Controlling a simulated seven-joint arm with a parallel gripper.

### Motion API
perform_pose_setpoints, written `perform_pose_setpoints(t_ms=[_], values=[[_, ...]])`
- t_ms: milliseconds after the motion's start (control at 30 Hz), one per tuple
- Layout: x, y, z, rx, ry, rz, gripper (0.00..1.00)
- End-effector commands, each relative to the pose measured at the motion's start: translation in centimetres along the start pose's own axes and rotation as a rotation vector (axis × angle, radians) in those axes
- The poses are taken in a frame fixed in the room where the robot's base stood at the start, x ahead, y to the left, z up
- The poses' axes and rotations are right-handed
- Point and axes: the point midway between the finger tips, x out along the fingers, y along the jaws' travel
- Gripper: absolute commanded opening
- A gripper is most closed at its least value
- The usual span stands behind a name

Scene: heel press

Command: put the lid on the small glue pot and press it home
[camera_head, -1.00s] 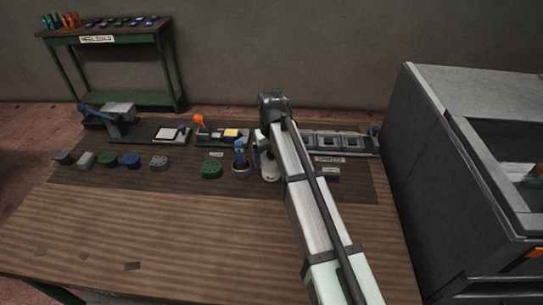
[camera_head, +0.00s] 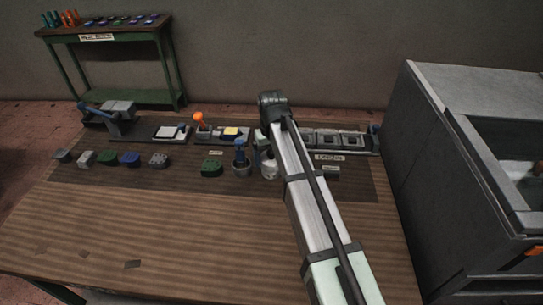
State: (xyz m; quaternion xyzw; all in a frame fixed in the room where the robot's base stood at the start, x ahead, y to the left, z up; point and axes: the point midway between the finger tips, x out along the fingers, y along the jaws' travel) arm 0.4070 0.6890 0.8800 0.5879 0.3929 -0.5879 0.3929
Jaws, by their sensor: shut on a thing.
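A small whitish pot (camera_head: 269,171) stands on the dark mat, just left of my arm and right of a grey pot with a blue tool in it. My gripper (camera_head: 265,152) is at the pot, mostly hidden behind my own arm. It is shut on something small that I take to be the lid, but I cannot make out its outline. I cannot tell whether the held thing touches the pot's rim.
The grey pot with the blue tool (camera_head: 241,160) stands close on the left, with a green block (camera_head: 211,168) beyond it. A row of grey trays (camera_head: 328,140) lies right of my arm. The front of the table (camera_head: 180,230) is mostly clear.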

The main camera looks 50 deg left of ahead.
Motion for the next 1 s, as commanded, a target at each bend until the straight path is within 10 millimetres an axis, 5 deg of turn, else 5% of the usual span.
perform_pose_setpoints(t_ms=[1000], values=[[1.1,0.0,0.0,0.0,0.0,0.0,0.73]])
